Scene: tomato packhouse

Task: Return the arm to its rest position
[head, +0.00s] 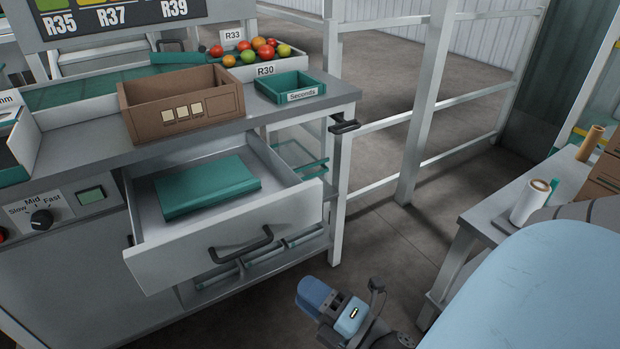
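My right arm comes in from the lower right as a large pale blue link. My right gripper (372,303) is low at the bottom centre, above the dark floor, in front of and to the right of the open drawer. A dark finger part shows, but its opening cannot be made out. I see nothing held in it. My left gripper is not in view.
The drawer (225,240) stands open with a teal folded item (207,186) inside. On the bench are a cardboard box (182,105), a teal Seconds tray (290,86) and several tomatoes (256,50). A side table (490,215) with rolls stands right. Floor between is clear.

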